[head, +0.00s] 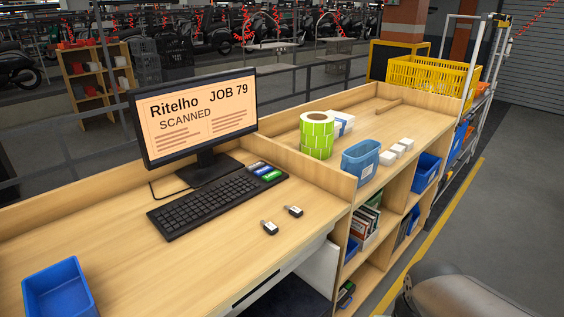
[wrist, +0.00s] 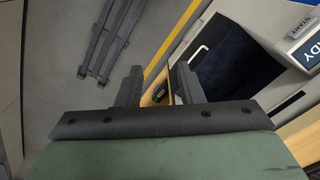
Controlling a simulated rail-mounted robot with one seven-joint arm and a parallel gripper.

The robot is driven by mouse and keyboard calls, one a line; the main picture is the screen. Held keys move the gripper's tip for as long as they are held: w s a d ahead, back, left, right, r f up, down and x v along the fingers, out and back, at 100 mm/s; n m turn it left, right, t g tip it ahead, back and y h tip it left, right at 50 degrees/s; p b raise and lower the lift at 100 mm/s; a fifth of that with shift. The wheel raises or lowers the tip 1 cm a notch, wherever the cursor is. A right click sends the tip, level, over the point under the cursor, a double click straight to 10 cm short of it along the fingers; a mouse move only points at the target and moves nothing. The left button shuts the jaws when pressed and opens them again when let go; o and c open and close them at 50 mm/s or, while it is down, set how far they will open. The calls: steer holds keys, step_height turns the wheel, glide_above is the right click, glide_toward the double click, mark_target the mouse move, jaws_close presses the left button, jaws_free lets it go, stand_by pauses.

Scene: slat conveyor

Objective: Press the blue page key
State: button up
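The black keyboard (head: 215,203) lies on the wooden desk in front of the monitor (head: 195,115). At its right end is a short row of coloured keys. A blue key (head: 264,170) sits just behind a green key (head: 271,176); a paler key is behind them, and their labels are too small to read. My gripper (wrist: 157,82) shows in the wrist view with its two dark fingers apart and nothing between them. It is away from the keyboard, over the floor and a shelf edge. The keyboard is not in the wrist view.
Two small key fobs (head: 270,227) lie in front of the keyboard. A blue bin (head: 58,289) stands at the desk's left front. A raised wooden divider (head: 305,172) separates the desk from the right counter, which holds a green label roll (head: 317,137) and a blue tub (head: 360,160).

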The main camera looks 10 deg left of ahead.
jaws_close()
stand_by(1.5)
